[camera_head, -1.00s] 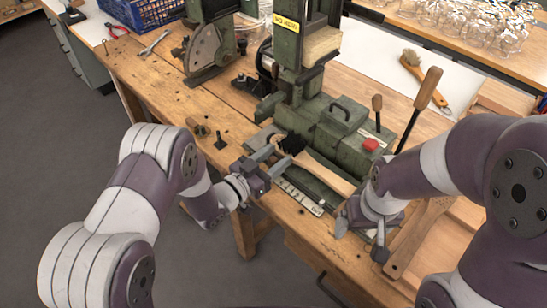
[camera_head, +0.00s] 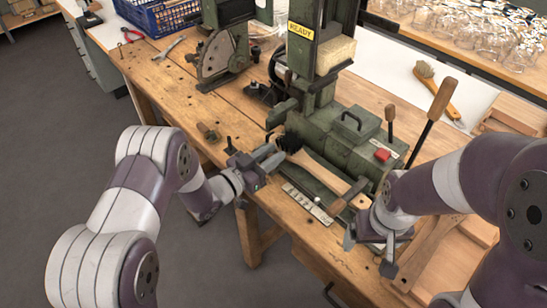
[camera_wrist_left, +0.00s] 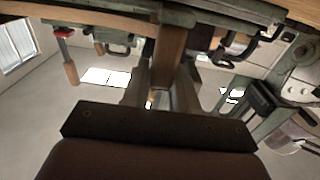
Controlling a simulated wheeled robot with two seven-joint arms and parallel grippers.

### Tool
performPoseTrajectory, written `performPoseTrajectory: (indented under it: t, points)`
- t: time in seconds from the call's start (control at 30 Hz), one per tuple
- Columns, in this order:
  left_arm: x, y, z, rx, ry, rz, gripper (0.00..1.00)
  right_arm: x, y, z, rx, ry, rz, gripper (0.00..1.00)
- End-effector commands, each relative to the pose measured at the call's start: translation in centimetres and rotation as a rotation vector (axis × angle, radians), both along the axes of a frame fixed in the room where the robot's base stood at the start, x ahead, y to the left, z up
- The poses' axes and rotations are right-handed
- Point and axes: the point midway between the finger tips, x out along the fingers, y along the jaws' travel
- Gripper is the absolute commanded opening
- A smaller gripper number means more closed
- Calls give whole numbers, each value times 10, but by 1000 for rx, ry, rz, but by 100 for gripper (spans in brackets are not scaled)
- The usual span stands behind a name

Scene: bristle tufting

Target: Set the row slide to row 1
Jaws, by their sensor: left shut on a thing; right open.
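The row slide appears to be the pale marked strip (camera_head: 305,202) with a small knob along the front of the green machine (camera_head: 345,145); its row marks are too small to read. A wooden brush (camera_head: 322,172) with dark bristles lies in front of the machine. My left gripper (camera_head: 272,158) is at the brush's bristle end and looks shut on it. In the left wrist view a wooden piece (camera_wrist_left: 170,55) shows between the fingers, which hide the contact. My right gripper (camera_head: 368,250) is open and empty, right of the strip near the bench's front edge.
A dark brown handle (camera_head: 348,196) crosses near the brush's handle end. A red button (camera_head: 382,155) and upright wooden-handled levers (camera_head: 434,112) stand at the machine's right. A wooden tray (camera_head: 455,255) lies at right. A loose brush (camera_head: 436,88) lies behind.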

Motion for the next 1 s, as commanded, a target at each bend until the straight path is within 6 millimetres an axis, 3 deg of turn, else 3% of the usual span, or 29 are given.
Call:
performPoseTrajectory:
  t: [0.03,0.07,0.1,0.47,1.0]
  points:
    - [0,0,0,1,1,0,0,0,0,0,0,0,0,86]
    - [0,0,0,1,1,0,38,0,0,0,0,0,0,86]
    - [0,0,0,1,1,0,49,0,0,0,0,0,0,86]
    - [-3,4,0,1,1,1,49,0,0,0,0,0,0,86]
    - [-83,84,0,1,2,4,49,0,0,0,0,0,0,86]
